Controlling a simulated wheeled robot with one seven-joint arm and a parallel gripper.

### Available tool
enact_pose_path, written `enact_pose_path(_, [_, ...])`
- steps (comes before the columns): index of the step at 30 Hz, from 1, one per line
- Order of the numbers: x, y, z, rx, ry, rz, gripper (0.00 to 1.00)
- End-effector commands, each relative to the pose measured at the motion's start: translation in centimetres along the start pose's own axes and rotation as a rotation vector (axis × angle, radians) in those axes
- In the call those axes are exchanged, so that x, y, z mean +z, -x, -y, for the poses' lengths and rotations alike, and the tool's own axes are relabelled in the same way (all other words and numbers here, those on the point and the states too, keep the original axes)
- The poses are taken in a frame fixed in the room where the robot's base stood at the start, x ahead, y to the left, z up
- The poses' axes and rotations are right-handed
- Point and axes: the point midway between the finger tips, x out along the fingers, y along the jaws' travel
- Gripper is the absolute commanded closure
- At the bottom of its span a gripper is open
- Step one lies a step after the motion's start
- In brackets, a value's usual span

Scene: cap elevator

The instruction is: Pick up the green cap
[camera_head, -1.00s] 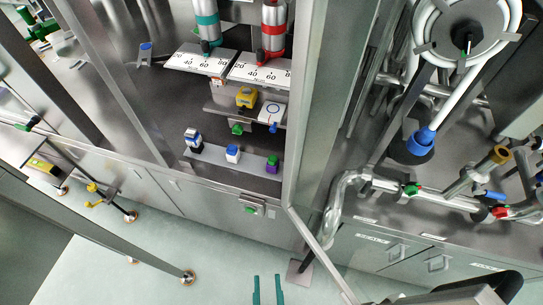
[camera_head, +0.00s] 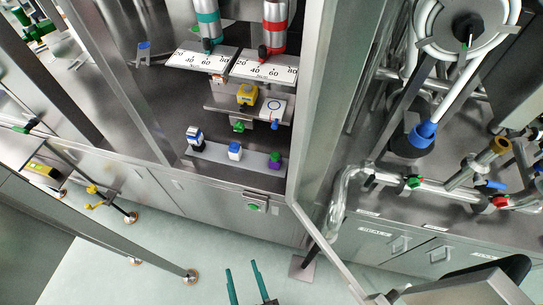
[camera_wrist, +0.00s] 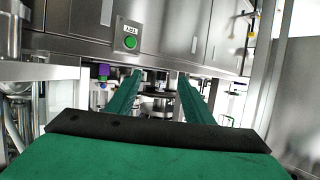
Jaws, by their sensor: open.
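A green cap (camera_head: 276,155) sits on a small purple body at the right end of a grey strip (camera_head: 216,157) on the cabinet's lower deck. In the wrist view a purple body with some green beneath it (camera_wrist: 103,72) shows left of the fingers, seemingly the same piece upside down. My gripper (camera_head: 241,266) is at the bottom of the head view, in front of and below the cabinet, well apart from the cap. Its two teal fingers are apart with nothing between them, also in the wrist view (camera_wrist: 160,74).
A green button (camera_head: 253,207) is on the cabinet front. An open door frame (camera_head: 308,110) stands right of the cap.

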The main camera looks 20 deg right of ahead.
Motion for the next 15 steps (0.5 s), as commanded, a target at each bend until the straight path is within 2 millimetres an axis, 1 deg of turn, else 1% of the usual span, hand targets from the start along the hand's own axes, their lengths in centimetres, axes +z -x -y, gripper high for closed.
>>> enact_pose_path(1, [0.3,-1.9,0.2,0.007,-0.001,0.016,0.53])
enact_pose_path(5, [1.4,-6.1,0.1,0.051,-0.007,0.079,0.53])
enact_pose_path(6, [1.6,-7.4,0.0,0.070,-0.010,0.096,0.53])
enact_pose_path(8, [1.6,-9.2,-0.3,0.103,-0.013,0.119,0.53])
enact_pose_path(9, [1.6,-10.4,-0.6,0.128,-0.016,0.134,0.53])
enact_pose_path(11, [1.3,-12.1,-1.1,0.170,-0.022,0.152,0.53])
enact_pose_path(15, [-0.1,-15.8,-2.8,0.285,-0.043,0.178,0.53])
